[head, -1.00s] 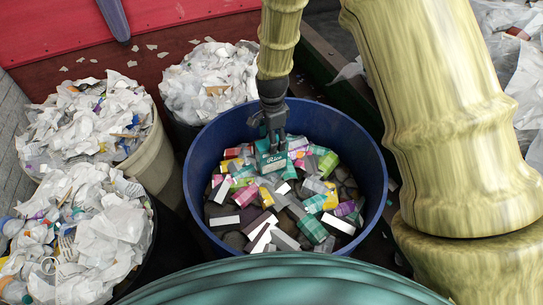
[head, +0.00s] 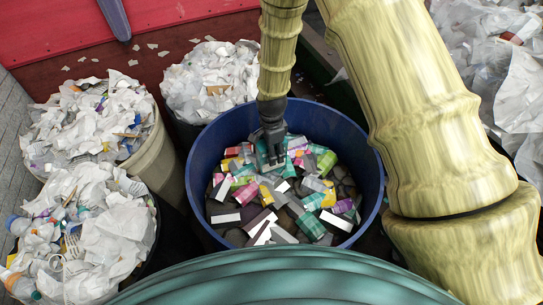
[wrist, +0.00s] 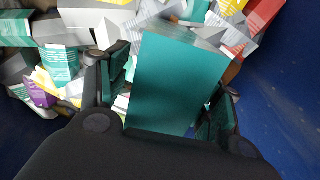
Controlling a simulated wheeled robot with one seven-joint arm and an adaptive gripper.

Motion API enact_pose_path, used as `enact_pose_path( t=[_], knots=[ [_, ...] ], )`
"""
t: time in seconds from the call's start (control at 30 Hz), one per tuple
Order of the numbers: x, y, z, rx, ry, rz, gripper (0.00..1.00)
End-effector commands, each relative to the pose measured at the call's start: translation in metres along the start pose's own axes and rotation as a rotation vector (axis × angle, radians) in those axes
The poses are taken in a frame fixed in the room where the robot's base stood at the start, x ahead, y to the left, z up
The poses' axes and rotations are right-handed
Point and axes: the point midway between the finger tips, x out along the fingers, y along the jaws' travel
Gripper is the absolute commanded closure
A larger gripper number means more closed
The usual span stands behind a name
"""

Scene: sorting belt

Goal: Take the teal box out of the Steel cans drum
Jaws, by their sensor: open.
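The blue drum (head: 197,165) stands in the middle of the head view, full of small boxes and blocks. The teal box (head: 263,158) sits on top of the heap near the drum's far side. In the wrist view the teal box (wrist: 178,80) lies between the two fingers of my gripper (wrist: 168,105), with one finger at each side. My gripper (head: 270,150) is open around the box in the head view and hides part of it. Whether the fingers touch the box, I cannot tell. No label is readable on the drum.
Several bins of crumpled paper and plastic, such as the cream bin (head: 158,165), stand left of and behind the drum. The drum's wall (wrist: 285,75) is close to the right finger. More paper waste (head: 505,80) lies at the right.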

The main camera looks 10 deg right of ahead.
Motion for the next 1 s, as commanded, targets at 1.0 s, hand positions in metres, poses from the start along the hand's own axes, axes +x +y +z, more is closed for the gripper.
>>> enact_pose_path(
  t=[1.0],
  knots=[
    [-0.020,-0.001,0.000,-0.001,0.001,-0.002,0.72]
  ],
)
